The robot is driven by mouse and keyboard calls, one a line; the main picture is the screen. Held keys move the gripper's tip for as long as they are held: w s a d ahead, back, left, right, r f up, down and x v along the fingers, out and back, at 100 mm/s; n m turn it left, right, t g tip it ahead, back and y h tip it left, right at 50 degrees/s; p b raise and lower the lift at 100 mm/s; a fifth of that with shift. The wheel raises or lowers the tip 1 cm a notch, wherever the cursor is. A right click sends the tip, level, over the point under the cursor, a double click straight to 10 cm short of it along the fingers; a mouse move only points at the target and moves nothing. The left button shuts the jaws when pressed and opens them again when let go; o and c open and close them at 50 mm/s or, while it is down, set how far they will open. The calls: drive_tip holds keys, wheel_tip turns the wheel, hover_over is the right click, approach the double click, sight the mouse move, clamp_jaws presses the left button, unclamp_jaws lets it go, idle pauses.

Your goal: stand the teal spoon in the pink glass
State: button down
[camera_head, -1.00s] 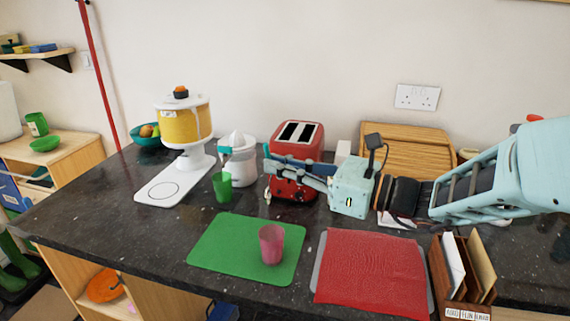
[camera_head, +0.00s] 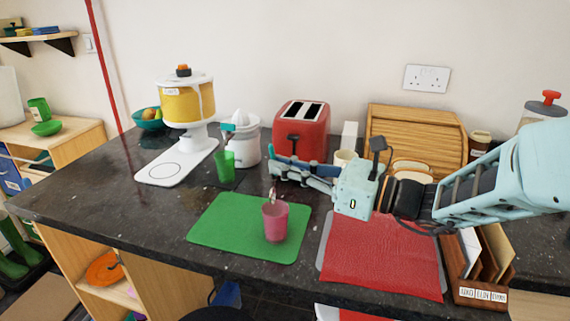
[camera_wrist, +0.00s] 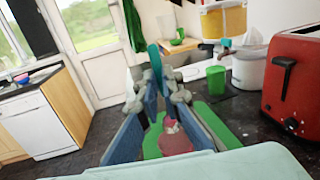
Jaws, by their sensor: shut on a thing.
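The pink glass (camera_head: 275,224) stands upright on the green mat (camera_head: 213,232), and shows below the fingers in the wrist view (camera_wrist: 175,141). My gripper (camera_head: 274,172) is above the glass, shut on the teal spoon (camera_wrist: 153,62). In the wrist view the spoon's teal end rises between my fingers (camera_wrist: 157,88). The spoon's lower part is largely hidden by the fingers. A small pale piece shows just above the glass rim in the head view; I cannot tell whether the spoon reaches inside.
A green cup (camera_head: 224,166), a white juicer (camera_head: 243,150) and a drink dispenser (camera_head: 186,105) stand behind to the left. A red toaster (camera_head: 302,130) is close behind my gripper. A red mat (camera_head: 380,262) and a letter rack (camera_head: 482,265) lie to the right.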

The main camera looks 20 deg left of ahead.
drive_tip(key=shift+f+b, duration=1.6)
drive_tip(key=shift+f, duration=1.15)
drive_tip(key=c, duration=2)
unclamp_jaws()
drive_tip(key=d, duration=0.8)
drive_tip(key=s+d, duration=0.1)
drive_tip(key=d, duration=0.3)
